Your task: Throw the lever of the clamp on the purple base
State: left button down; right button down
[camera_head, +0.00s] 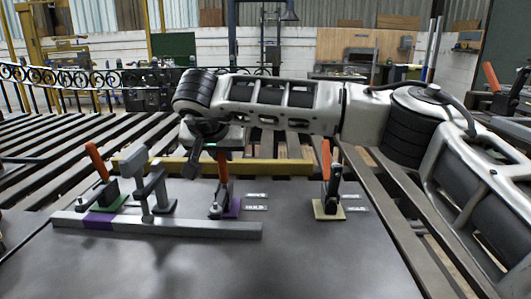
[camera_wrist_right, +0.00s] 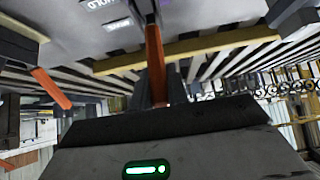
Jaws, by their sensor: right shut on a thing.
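In the right wrist view the lever (camera_wrist_right: 155,62) runs up from between the fingers (camera_wrist_right: 156,100). The lever's top is hidden by the gripper. My left gripper is not seen.
A clamp on a green base (camera_head: 111,202) stands to the left, and one on a cream base (camera_head: 328,210) to the right, both with raised orange levers. A grey bar (camera_head: 185,229) with a purple band lies in front. The table's front (camera_head: 300,262) is clear.

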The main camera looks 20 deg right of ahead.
jog(key=shift+s+f+b, duration=0.2)
jog(key=shift+f+b, duration=0.05)
jog(key=shift+b, duration=0.05)
jog(key=shift+s+a+r+t, duration=0.15)
jog(key=shift+s+a+t, duration=0.05)
jog(key=shift+t, duration=0.2)
jog(key=c, duration=1.4)
grip_release()
jog(key=shift+o, duration=0.2)
jog(key=shift+r, duration=0.1)
jog(key=v, duration=1.5)
jog(key=shift+s+a+r, duration=0.15)
jog(key=shift+s+a, duration=0.15)
